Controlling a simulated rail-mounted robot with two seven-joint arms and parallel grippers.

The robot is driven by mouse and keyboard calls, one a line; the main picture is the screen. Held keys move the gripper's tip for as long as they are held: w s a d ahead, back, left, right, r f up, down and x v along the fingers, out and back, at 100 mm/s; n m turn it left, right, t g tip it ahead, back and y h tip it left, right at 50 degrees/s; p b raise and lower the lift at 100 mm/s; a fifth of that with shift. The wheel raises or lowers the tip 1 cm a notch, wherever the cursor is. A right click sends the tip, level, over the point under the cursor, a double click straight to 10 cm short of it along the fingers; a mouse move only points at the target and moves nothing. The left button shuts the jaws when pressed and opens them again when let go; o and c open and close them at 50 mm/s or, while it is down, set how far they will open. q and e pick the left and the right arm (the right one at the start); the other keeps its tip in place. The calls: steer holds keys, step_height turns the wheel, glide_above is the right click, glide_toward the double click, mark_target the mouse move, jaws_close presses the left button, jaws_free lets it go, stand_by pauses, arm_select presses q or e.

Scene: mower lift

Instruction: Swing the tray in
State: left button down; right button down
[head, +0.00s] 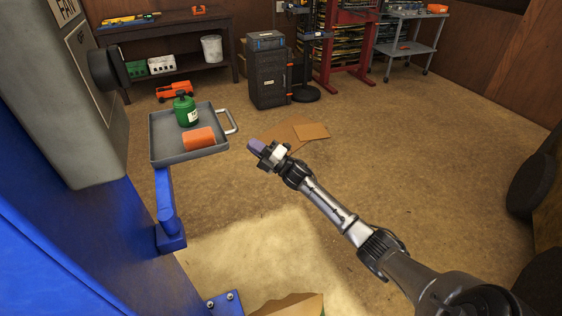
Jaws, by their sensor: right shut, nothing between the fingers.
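The grey tray (164,151) is held out on a blue swing arm (166,205) from the blue lift post at the left. A green canister (186,111) and an orange cylinder-like object (199,138) are on the tray. A light metal handle (232,122) sticks out from the tray's right side. My right gripper (256,147) is shut and empty, just right of and below the handle in the picture, apart from it. My left gripper is not in view.
A grey control box (88,120) with a black knob stands at the left. Flat cardboard (312,131) lies on the floor behind my gripper. A black tool cabinet (268,84) and a workbench (170,28) stand farther back. The floor on the right is mostly open.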

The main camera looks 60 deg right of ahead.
steer(key=p+v, duration=0.1)
steer(key=v, duration=0.8)
steer(key=shift+s+p, duration=0.15)
steer(key=shift+p, duration=0.15)
steer(key=shift+a, duration=0.1)
